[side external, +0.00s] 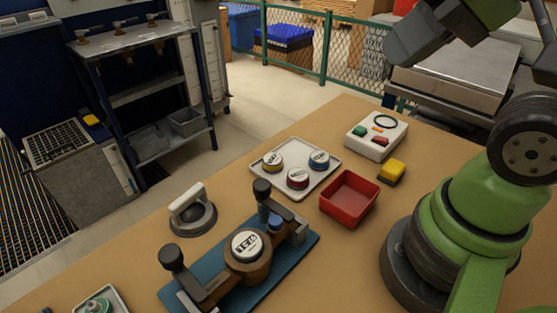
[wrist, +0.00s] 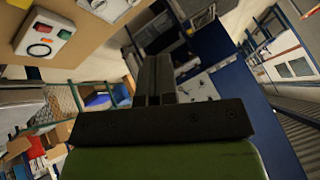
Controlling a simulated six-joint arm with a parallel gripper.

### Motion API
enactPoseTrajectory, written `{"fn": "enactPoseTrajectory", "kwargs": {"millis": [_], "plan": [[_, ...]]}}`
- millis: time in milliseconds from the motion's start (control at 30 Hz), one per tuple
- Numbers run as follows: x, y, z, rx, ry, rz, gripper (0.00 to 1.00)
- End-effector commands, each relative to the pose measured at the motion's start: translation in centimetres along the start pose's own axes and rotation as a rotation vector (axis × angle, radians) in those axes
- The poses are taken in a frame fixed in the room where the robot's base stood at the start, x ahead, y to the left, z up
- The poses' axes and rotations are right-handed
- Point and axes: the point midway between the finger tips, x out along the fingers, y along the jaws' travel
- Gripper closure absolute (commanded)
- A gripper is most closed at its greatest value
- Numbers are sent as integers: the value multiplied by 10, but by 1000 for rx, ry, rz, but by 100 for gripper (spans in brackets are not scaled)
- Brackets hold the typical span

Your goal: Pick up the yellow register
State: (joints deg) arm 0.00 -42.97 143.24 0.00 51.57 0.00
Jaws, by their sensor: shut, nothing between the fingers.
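The yellow register (side external: 272,162) is a round puck with a pale face and a yellow rim. It lies at the left of a pale tray (side external: 294,193) in the side view, with a red-rimmed register (side external: 298,178) and a blue-rimmed register (side external: 319,160). My gripper (wrist: 154,60) is shut and empty in the wrist view, away from the tray. The registers do not show in the wrist view. In the side view my arm rises at the right, and its fingertips cannot be made out.
A red bin (side external: 349,198) stands right of the tray, beside a yellow-and-black block (side external: 391,172). A button box (side external: 376,136) is behind; it also shows in the wrist view (wrist: 42,38). A fixture with a meter (side external: 247,244) and a handled grey tool (side external: 193,214) stand in front.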

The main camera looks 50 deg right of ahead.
Motion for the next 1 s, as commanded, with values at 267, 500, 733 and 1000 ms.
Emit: {"fn": "enactPoseTrajectory", "kwargs": {"millis": [267,500,733,1000], "plan": [[0,0,0,0,0,0,100],[0,0,0,0,0,0,95],[0,0,0,0,0,0,43],[0,0,0,0,0,0,23]]}}
